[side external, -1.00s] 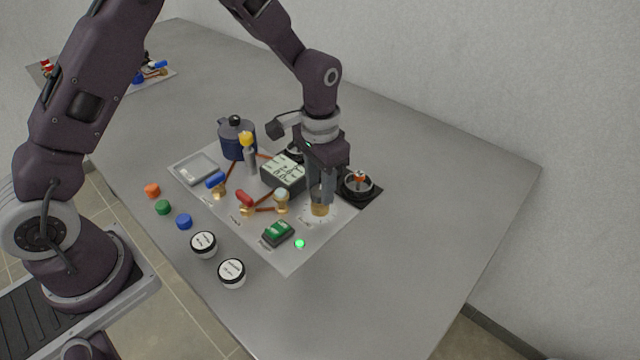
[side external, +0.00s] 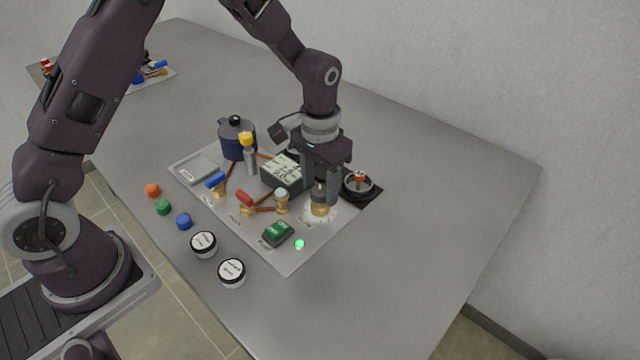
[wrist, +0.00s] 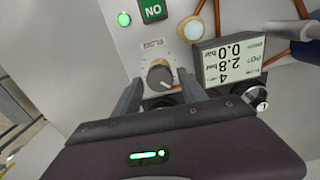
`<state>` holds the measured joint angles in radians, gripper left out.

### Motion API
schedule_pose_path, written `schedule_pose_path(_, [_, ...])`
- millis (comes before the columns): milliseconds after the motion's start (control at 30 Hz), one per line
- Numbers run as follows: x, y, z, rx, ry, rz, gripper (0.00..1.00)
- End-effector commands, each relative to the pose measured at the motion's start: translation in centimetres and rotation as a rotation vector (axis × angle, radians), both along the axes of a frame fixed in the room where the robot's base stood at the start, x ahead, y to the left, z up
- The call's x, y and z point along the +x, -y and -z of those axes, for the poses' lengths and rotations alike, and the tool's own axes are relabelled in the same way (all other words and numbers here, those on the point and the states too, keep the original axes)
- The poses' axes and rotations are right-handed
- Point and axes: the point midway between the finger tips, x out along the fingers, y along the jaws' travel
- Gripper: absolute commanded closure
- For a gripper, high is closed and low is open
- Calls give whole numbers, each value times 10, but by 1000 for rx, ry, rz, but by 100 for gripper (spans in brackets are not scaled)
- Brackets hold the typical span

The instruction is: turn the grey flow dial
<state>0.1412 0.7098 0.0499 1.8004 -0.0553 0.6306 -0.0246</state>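The grey flow dial (wrist: 160,76) is a round knob with a pale mark on a brass base, beside the "FLOW" label in the wrist view. In the side view its brass base (side external: 320,210) shows beneath my gripper, at the right part of the panel. My gripper (wrist: 159,79) points down over the dial, with one finger on each side. The fingers are apart, and a gap shows between each finger and the knob. In the side view my gripper (side external: 320,190) partly covers the knob.
A display (side external: 284,173) stands left of the dial. A green switch (side external: 278,232) and a lit green lamp (side external: 300,244) are in front. A black-based part with a red top (side external: 360,184) stands close on the right. Red (side external: 245,198) and blue (side external: 215,180) valve handles lie further left.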

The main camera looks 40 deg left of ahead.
Motion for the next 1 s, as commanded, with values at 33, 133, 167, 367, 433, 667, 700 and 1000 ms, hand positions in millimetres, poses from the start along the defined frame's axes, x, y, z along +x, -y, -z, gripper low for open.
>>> schedule_pose_path(33, [0,0,0,0,0,0,43])
schedule_pose_path(133, [0,0,0,0,-1,0,43])
schedule_pose_path(167, [0,0,0,0,-1,0,43])
schedule_pose_path(367, [0,0,-5,0,0,1,43])
schedule_pose_path(433, [1,0,-17,0,2,1,43])
schedule_pose_path(667, [1,0,-61,0,3,0,43])
schedule_pose_path(700, [0,0,-66,0,1,0,43])
schedule_pose_path(1000, [-1,0,-70,0,-2,0,43])
